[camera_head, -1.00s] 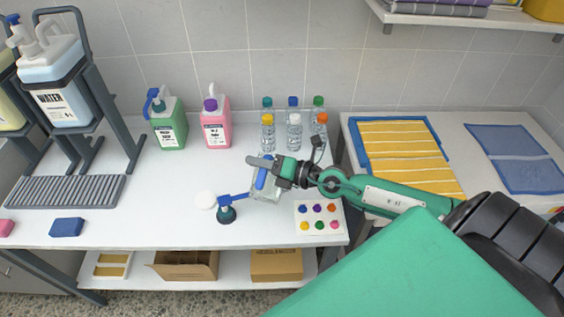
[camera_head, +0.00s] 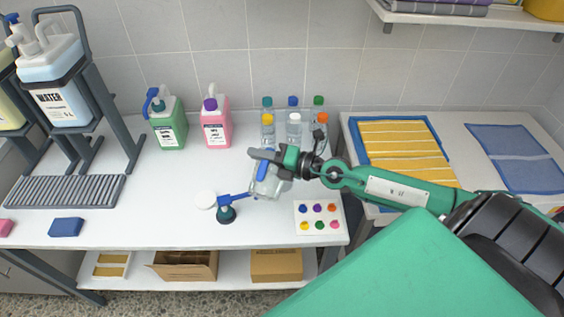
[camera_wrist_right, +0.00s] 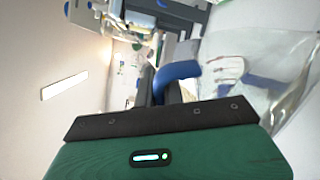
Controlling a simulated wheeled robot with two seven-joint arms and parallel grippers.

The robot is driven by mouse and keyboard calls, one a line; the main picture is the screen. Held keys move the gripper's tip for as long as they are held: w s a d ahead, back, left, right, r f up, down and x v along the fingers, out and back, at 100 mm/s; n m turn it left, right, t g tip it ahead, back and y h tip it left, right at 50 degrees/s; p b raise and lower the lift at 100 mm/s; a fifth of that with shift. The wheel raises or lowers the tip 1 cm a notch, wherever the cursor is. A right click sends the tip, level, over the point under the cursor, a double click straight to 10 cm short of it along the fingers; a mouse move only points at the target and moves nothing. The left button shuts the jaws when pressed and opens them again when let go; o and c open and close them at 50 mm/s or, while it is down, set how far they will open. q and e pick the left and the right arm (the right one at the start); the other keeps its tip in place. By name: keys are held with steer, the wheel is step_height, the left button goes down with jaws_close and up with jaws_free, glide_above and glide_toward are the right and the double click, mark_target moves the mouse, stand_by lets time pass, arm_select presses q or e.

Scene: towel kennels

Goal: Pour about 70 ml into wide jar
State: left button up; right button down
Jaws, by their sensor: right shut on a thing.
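The jug looks tilted. In the right wrist view, the blue handle (camera_wrist_right: 178,72) sits between the dark fingers and the clear jug wall (camera_wrist_right: 255,62) fills the right side. The liquid level is too small to read. I cannot make out a separate wide jar; one may be hidden behind or below the jug. My left gripper is not in view.
Several capped bottles (camera_head: 294,130) stand behind, with pink (camera_head: 216,131) and green (camera_head: 168,131) jugs. A sheet of coloured dots (camera_head: 318,217) lies front right.

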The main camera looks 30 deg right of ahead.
mark_target(268, 175)
steer(key=shift+w+d+r+m+b, duration=0.45)
steer(key=shift+d+r+m+b, duration=0.05)
steer(key=shift+d+r+m, duration=0.1)
stand_by(1.4)
steer(key=shift+s+a+f, duration=0.2)
steer(key=shift+a, duration=0.05)
steer(key=a+f+n, duration=0.1)
steer(key=s+a+f+n+p, duration=0.1)
steer(key=shift+s+f+n, duration=0.1)
steer(key=shift+s+n, duration=0.15)
steer(key=shift+n, duration=0.15)
steer(key=shift+s+a+f+n, duration=0.25)
steer(key=shift+a+f+n, duration=0.05)
steer(key=shift+f+n, duration=0.25)
steer(key=shift+s+a+f+n, duration=0.2)
steer(key=shift+a+f+n, duration=0.1)
steer(key=shift+f+n, duration=0.25)
steer(key=shift+s+a, duration=0.1)
stand_by(0.7)
